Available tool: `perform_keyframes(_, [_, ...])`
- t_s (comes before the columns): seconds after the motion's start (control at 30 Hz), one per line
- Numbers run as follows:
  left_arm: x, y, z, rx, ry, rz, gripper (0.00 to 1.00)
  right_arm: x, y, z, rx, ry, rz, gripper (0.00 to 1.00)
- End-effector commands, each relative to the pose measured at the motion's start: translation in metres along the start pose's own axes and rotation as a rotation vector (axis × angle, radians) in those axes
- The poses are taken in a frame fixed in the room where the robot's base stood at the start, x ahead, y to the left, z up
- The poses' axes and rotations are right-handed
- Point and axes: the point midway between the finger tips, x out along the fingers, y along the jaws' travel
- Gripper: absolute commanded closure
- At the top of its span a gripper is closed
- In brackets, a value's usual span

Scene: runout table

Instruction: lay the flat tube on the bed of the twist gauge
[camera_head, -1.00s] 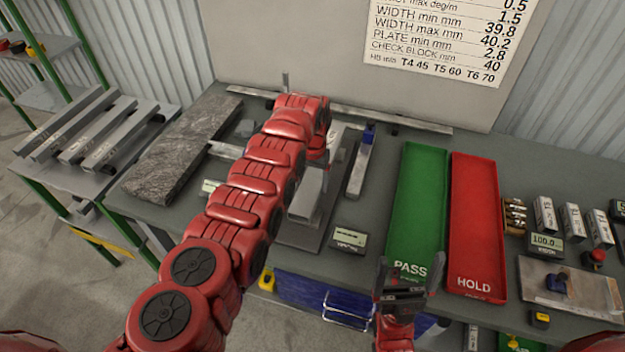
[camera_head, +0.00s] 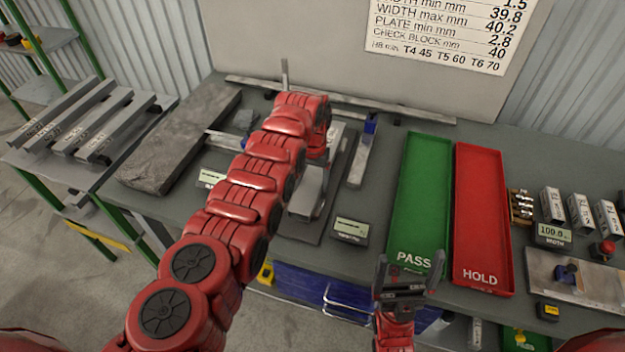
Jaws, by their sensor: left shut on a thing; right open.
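My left gripper (camera_head: 316,158) is at the end of the red arm, over the middle of the table, mostly hidden by its own wrist. It is shut on a light grey piece (camera_head: 306,192), which appears to be the flat tube; the arm covers much of it. Below it is the dark base plate of the twist gauge (camera_head: 338,205), with a light bar with a blue end (camera_head: 362,158) at the right. I cannot tell whether tube and gauge touch. My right gripper (camera_head: 410,268) is open and empty in front of the green tray.
A green PASS tray (camera_head: 422,185) and a red HOLD tray (camera_head: 480,205) lie to the right. A grey stone slab (camera_head: 185,140) and a rack of grey tubes (camera_head: 75,130) are at the left. A small display (camera_head: 351,230) stands at the front edge.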

Motion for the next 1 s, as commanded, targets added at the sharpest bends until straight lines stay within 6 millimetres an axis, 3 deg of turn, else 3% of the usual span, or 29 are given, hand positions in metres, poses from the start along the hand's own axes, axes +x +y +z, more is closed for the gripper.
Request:
perform_keyframes(0.27, [0.005, 0.0, -0.001, 0.0, 0.002, 0.0, 1.0, -0.006, 0.0, 0.001, 0.0, 0.0, 0.0, 0.0])
perform_keyframes(0.3, [0.004, 0.0, -0.001, 0.0, 0.002, 0.0, 0.2, -0.005, 0.0, 0.001, 0.0, 0.0, 0.0, 0.0])
perform_keyframes(0.4, [0.004, 0.0, -0.001, 0.0, 0.002, 0.0, 0.02, -0.005, 0.0, 0.001, 0.0, 0.0, 0.0, 0.0])
perform_keyframes(0.77, [0.002, 0.0, -0.001, 0.0, 0.002, 0.0, 0.0, -0.007, 0.0, 0.001, 0.0, 0.0, 0.0, 0.0])
perform_keyframes(1.0, [-0.029, 0.0, -0.002, 0.001, 0.007, 0.0, 0.0, -0.02, -0.001, 0.003, 0.0, 0.0, 0.0, 0.0])
